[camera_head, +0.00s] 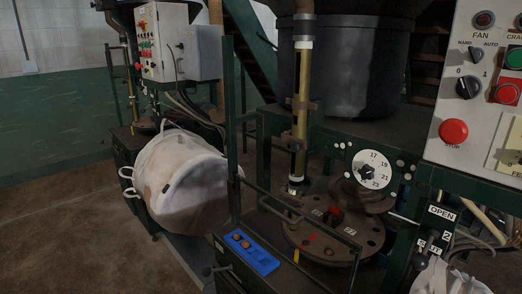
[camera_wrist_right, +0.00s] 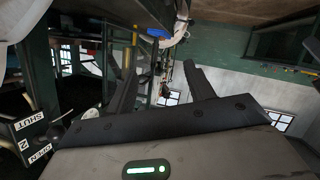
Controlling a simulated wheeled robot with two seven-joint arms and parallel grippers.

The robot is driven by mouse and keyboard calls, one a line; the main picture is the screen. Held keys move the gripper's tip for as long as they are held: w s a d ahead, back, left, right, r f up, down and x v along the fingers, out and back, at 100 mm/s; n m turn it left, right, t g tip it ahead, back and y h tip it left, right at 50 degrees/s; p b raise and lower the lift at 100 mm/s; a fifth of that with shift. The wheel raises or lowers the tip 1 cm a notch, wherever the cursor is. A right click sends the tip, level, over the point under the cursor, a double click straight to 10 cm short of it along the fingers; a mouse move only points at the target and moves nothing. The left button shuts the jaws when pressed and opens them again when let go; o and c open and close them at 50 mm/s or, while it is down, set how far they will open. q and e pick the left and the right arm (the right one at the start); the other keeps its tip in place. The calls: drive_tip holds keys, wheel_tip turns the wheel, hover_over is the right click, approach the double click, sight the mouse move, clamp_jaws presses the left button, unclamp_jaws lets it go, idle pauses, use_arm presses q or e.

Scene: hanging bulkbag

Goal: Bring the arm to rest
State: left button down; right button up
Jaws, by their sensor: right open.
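My right gripper (camera_wrist_right: 160,70) shows in the right wrist view with its two dark fingers spread apart. Nothing is between the fingers, and they touch nothing that I can see. The wrist view is turned over, with the OPEN/SHUT sign (camera_wrist_right: 30,138) at its lower left. Neither of my grippers shows in the head view, and my left gripper is in no frame.
A blue tray (camera_head: 247,252) sits on the green frame. A numbered dial (camera_head: 369,171) is right of the brass-coloured pipe (camera_head: 301,100). A control panel (camera_head: 470,90) fills the upper right. Floor at lower left is clear.

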drive_tip(key=s+d+f+m+g+h, duration=0.3)
drive_tip(key=s+d+f+g+h, duration=0.15)
drive_tip(key=s+d+f, duration=0.45)
drive_tip(key=w+a+m+t, duration=0.1)
drive_tip(key=w+a+m, duration=0.2)
drive_tip(key=a, duration=0.8)
drive_tip(key=shift+a+m+t, duration=0.35)
drive_tip(key=shift+a+m, duration=0.05)
drive_tip(key=shift+m, duration=0.3)
